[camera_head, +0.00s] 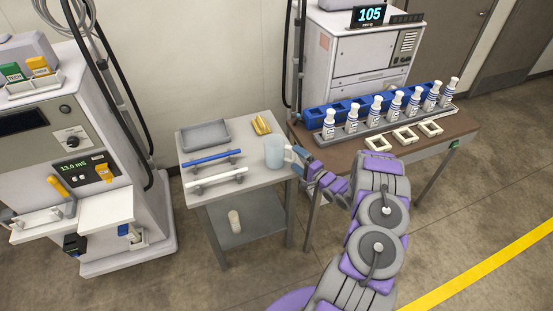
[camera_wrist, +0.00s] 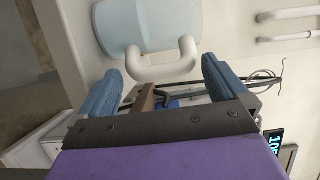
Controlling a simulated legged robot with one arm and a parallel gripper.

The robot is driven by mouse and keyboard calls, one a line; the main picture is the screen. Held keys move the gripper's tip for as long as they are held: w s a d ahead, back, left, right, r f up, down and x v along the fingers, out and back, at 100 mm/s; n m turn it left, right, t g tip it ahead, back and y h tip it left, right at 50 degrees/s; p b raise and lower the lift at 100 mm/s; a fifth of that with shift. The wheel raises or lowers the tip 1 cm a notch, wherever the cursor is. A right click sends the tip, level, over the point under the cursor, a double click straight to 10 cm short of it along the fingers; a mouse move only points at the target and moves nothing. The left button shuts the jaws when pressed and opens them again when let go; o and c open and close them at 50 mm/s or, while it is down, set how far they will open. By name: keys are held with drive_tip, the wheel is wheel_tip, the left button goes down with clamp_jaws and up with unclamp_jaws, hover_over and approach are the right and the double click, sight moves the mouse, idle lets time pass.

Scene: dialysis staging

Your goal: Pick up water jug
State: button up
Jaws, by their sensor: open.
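The water jug (camera_head: 274,153) is pale blue with a white handle. It stands upright near the right edge of the grey side table (camera_head: 190,152). In the wrist view the jug (camera_wrist: 150,22) is at the top, with its handle (camera_wrist: 160,66) pointing toward my gripper. My gripper (camera_head: 303,168) is at the jug's right side in the head view. In the wrist view my gripper (camera_wrist: 162,85) is open, its two blue fingers on either side of the handle, with visible gaps to it. I cannot tell if the handle is fully between the fingertips in depth.
The side table also holds a grey tray (camera_head: 206,136), a blue-handled bar (camera_head: 212,158), a white bar (camera_head: 216,179) and a yellow item (camera_head: 261,125). A brown table (camera_head: 350,151) with several white bottles (camera_head: 376,107) stands close on the right. A machine (camera_head: 85,130) stands left.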

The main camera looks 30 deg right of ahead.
drive_tip(key=shift+w+f, duration=0.1)
drive_tip(key=shift+w, duration=0.8)
drive_tip(key=shift+a, duration=0.1)
drive_tip(key=shift+c, duration=1.4)
drive_tip(key=c, duration=0.9)
